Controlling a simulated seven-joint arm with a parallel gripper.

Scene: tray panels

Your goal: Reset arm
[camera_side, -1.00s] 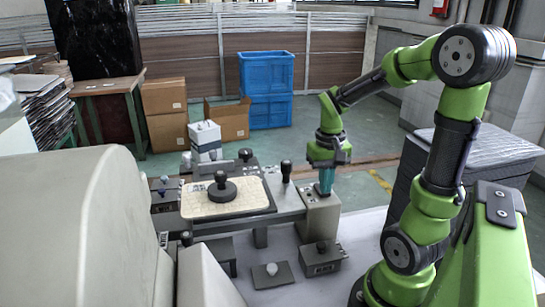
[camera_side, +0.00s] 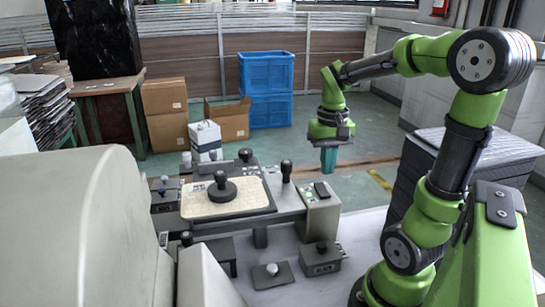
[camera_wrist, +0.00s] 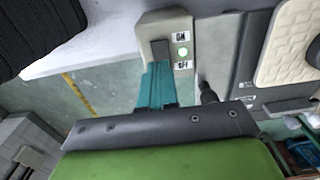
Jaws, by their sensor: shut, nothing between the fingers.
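My gripper (camera_side: 328,160) hangs from the green and black arm with its teal fingers shut and empty, pointing down. It is above and apart from a grey switch box (camera_side: 319,210). The box has a black rocker switch (camera_side: 322,191) and a lit green light (camera_side: 308,194) on top. In the wrist view my gripper (camera_wrist: 155,85) shows below the switch box (camera_wrist: 150,28), near the black rocker (camera_wrist: 160,50). The green light (camera_wrist: 182,52) sits between "ON" and "OFF" labels.
A tray panel with a cream pad (camera_side: 240,193) and black knob (camera_side: 222,187) lies left of the box. A black lever (camera_side: 286,171) stands beside it. Smaller control boxes (camera_side: 320,259) sit lower on the table. Blue crates (camera_side: 267,90) stand behind. The air around my gripper is clear.

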